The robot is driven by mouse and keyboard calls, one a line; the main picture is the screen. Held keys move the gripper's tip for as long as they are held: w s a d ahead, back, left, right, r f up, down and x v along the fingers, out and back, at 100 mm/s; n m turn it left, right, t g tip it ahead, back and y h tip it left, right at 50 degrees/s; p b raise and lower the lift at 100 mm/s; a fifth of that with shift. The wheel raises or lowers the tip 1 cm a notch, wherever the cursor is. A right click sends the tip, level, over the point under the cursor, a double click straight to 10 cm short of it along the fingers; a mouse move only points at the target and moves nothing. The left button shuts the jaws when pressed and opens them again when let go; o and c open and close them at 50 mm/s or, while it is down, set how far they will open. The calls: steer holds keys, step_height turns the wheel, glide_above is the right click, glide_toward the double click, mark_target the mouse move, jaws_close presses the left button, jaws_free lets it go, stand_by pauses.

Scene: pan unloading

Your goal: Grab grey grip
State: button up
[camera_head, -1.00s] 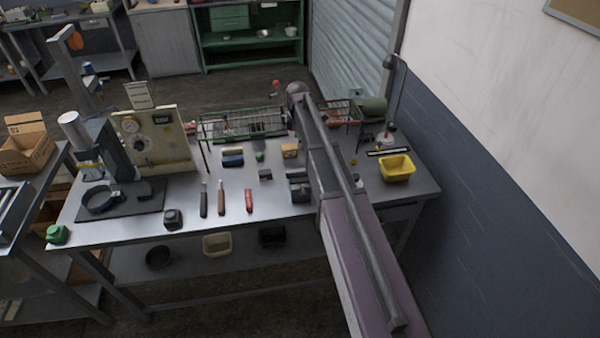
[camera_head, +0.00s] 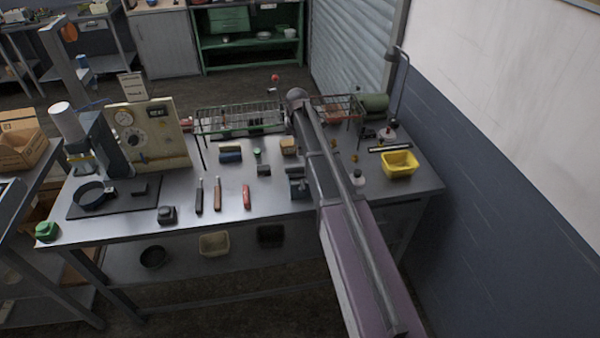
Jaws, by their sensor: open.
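No part is clearly the grey grip. A dark round pan-like ring (camera_head: 93,196) lies on a dark mat (camera_head: 115,208) at the left of the workbench, with a small dark grey piece (camera_head: 139,188) beside it. I cannot tell whether that piece is a grip. Three slim hand tools lie mid-bench: one dark-handled (camera_head: 199,197), one brown-handled (camera_head: 217,195) and one red (camera_head: 246,197). My arm rises from the lower right over the bench, its upper end above the wire rack. My gripper does not show; the arm may hide it.
A cream panel with a gauge (camera_head: 150,135) and a grey press-like machine (camera_head: 105,145) stand at the back left. A green wire rack (camera_head: 228,118) is behind the tools. A yellow bin (camera_head: 399,164) sits at the right near the wall.

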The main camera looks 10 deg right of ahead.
mark_target(298, 164)
steer(key=shift+f+b, duration=1.05)
steer(key=shift+f, duration=0.25)
steer(key=shift+f, duration=0.1)
steer(key=f+b, duration=0.3)
steer(key=shift+s+a, duration=0.1)
steer(key=shift+s, duration=0.3)
steer(key=shift+f+b, duration=1)
steer(key=shift+b, duration=0.1)
jaws_close()
